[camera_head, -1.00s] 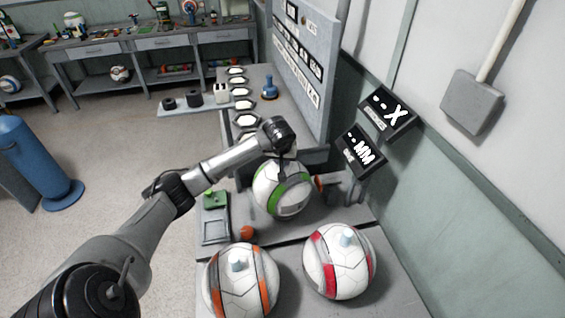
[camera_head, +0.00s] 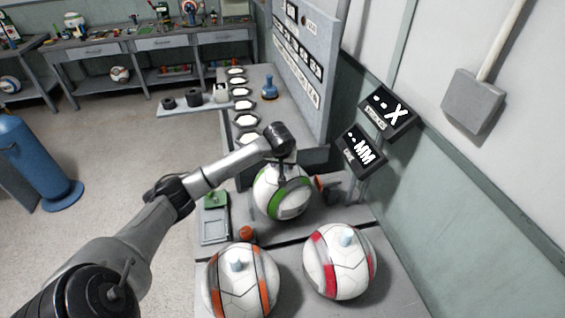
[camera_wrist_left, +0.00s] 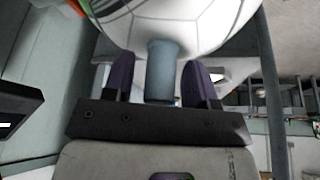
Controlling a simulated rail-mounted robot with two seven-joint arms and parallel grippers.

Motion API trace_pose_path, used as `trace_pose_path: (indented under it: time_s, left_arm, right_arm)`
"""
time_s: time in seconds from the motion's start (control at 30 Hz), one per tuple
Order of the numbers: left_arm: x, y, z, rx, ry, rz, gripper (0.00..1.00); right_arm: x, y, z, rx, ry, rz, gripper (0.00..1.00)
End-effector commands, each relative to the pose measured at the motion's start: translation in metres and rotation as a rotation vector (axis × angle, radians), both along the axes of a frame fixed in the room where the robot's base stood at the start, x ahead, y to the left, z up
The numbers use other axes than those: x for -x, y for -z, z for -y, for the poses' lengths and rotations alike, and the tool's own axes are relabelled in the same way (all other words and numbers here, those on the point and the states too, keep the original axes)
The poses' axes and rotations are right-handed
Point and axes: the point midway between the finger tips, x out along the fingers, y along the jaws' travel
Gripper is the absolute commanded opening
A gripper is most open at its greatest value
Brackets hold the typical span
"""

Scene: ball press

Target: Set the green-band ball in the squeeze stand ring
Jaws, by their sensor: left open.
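The green-band ball (camera_head: 285,203), white with a green stripe, is at the squeeze stand in the middle of the bench. The stand's ring is hidden beneath it, so I cannot tell how the ball sits in it. My left gripper (camera_head: 284,170) is at the top of this ball, pointing down. In the left wrist view the ball (camera_wrist_left: 200,25) fills the top, and its blue-grey knob (camera_wrist_left: 161,72) stands between my two purple fingers. The fingers are open, with gaps beside the knob. My right gripper is not in view.
An orange-band ball (camera_head: 240,285) and a red-band ball (camera_head: 340,262) stand on the near bench. A sign panel (camera_head: 300,60) rises behind.

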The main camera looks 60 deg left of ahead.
Motion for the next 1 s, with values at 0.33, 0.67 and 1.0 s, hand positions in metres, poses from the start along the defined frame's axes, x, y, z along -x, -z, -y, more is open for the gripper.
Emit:
trace_pose_path:
  time_s: [0.33,0.67,1.0]
  left_arm:
    - [0.003,-0.020,0.003,-0.003,0.001,0.002,0.52]
    - [0.018,-0.077,0.021,-0.003,0.001,0.004,0.52]
    - [0.028,-0.112,0.033,0.000,0.001,0.001,0.52]
  right_arm:
    - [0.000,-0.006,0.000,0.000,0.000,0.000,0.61]
    - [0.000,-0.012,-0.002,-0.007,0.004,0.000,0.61]
    - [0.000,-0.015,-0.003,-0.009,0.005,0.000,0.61]
